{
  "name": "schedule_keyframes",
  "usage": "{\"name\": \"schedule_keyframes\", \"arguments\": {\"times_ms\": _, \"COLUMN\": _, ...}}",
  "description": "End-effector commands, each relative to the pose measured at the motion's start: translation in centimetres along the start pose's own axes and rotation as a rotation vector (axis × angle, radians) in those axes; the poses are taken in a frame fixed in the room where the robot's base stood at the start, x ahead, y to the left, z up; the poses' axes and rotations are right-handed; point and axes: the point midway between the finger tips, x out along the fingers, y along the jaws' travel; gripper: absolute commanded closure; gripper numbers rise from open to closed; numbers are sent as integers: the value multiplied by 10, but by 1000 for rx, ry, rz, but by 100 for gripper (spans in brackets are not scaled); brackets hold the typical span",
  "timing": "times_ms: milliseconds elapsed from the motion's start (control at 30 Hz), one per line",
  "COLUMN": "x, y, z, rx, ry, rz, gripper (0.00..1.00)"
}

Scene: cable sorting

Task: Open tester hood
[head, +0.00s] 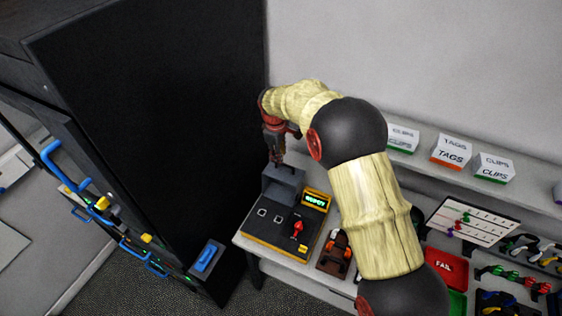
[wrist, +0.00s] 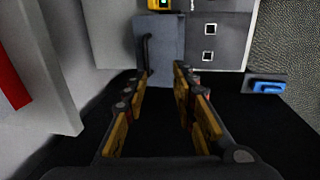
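The tester (head: 270,242) is a dark box with yellow trim on the bench, with a lit display (head: 315,200), a red lever (head: 298,229) and two square sockets. Its grey hood (head: 283,187) sits at the back left and looks shut. A dark bar handle (wrist: 147,50) shows on the hood in the wrist view. My gripper (head: 280,160) is just above the hood, pointing down. In the wrist view my gripper (wrist: 161,72) is open with nothing between its fingers. The handle lies just past the left fingertip; whether they touch, I cannot tell.
A tall black cabinet (head: 150,120) stands close on the left, with blue handles and cables at its front. A shelf on the right holds several labelled boxes (head: 451,152). Red FAIL and green trays (head: 446,266) and sorted cables lie on the bench's right.

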Motion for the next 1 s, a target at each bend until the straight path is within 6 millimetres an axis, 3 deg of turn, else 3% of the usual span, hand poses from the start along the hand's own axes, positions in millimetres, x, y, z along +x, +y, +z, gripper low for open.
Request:
{"name": "schedule_keyframes", "arguments": {"times_ms": 200, "x": -27, "y": 0, "z": 0, "rx": 0, "ry": 0, "rz": 0, "gripper": 73}}
{"name": "schedule_keyframes", "arguments": {"times_ms": 567, "x": -33, "y": 0, "z": 0, "rx": 0, "ry": 0, "rz": -1, "gripper": 73}}
{"name": "schedule_keyframes", "arguments": {"times_ms": 1000, "x": -27, "y": -8, "z": 4, "rx": -10, "ry": 29, "rz": 48, "gripper": 97}}
